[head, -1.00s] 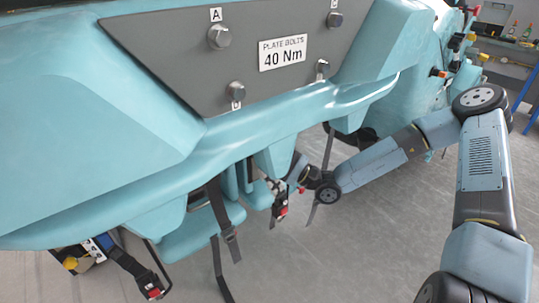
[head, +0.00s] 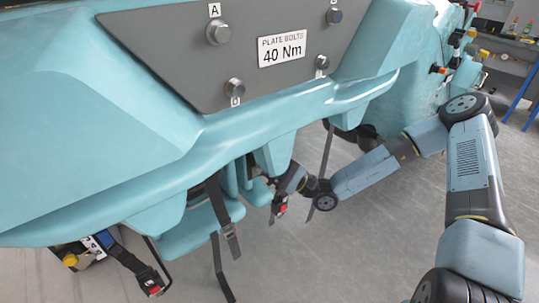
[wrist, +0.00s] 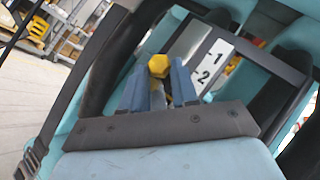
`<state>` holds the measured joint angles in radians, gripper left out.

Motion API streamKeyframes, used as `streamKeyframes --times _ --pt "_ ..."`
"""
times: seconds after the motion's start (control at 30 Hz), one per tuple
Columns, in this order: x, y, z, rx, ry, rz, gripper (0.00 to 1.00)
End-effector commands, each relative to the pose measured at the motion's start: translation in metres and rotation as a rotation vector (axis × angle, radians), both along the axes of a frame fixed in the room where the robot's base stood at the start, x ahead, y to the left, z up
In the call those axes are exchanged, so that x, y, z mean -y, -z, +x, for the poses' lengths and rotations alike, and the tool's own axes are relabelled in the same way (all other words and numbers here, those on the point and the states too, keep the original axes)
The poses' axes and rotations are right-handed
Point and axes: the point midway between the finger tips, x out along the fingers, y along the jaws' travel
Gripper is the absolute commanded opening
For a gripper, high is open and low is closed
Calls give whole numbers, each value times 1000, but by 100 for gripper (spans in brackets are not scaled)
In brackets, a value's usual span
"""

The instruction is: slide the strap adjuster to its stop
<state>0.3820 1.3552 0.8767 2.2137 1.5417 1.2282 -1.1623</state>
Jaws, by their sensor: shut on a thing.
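In the wrist view my gripper (wrist: 157,69) has its two blue fingers closed on a yellow knob (wrist: 158,65), which I take to be the strap adjuster. Behind the knob is a plate (wrist: 214,66) with the numbers 1 and 2 on white; the knob is left of them. In the head view my forearm reaches left under the teal car body (head: 120,130), and my gripper and the knob are hidden behind a teal seat part (head: 274,152).
Dark straps (head: 222,212) with metal buckles hang below the car. A red-tipped buckle (head: 280,208) hangs close to my wrist in the head view. Another strap (wrist: 33,158) hangs at the left of the wrist view. The floor (head: 370,250) below is clear.

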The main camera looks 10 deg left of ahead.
Motion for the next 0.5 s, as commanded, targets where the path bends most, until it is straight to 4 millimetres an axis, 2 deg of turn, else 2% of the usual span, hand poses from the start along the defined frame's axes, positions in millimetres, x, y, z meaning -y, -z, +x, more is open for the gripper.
streamKeyframes --times 0.1,0.33,0.37,0.5 --pt "-1 10 -4 1 -8 -1 0" --pt "-2 9 -4 2 -9 0 0" --pt "-2 9 -4 2 -9 0 30" --pt "-1 9 -3 1 -8 0 43"
